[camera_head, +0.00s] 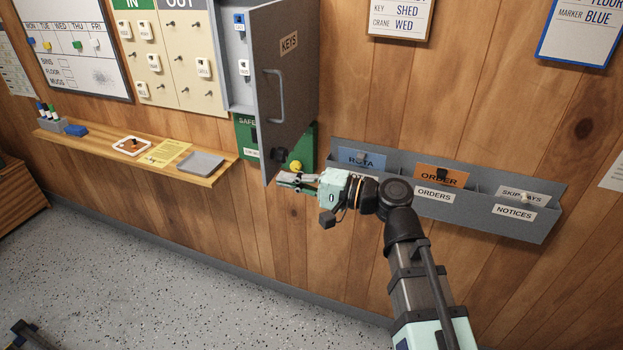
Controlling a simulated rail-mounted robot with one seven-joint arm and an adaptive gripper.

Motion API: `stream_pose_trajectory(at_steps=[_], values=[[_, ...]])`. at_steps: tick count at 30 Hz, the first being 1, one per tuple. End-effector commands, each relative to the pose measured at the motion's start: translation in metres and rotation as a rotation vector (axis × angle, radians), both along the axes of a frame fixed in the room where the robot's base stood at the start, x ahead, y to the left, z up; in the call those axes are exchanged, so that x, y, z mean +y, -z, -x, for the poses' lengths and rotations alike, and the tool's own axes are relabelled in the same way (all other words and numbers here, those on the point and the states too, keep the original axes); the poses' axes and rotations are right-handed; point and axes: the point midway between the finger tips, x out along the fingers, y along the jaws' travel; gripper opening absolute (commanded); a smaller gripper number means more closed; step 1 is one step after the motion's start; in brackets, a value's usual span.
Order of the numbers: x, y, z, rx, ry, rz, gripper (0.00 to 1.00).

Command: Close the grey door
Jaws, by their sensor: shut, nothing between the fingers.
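The grey door (287,75) belongs to a grey key cabinet (235,55) on the wooden wall. It is labelled KEYS and has a bar handle. The door stands wide open, swung out to the right, and part of the cabinet's inside with hanging tags shows to its left. My gripper (283,183) is shut and empty.
A green board (301,148) with a yellow round item hangs behind the door's lower part. A grey wall rack (458,204) holds cards to the right, behind my arm. A wooden shelf (222,166) with small items is on the left. The floor below is clear.

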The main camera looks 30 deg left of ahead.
Motion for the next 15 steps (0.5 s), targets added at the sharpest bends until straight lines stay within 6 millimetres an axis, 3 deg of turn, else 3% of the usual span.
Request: stream_pose_trajectory(at_steps=[6, 15], values=[[0.021, -0.001, 0.004, 0.000, -0.001, 0.001, 0.00], [0.026, 0.000, 0.005, -0.001, 0.001, 0.000, 0.00]])
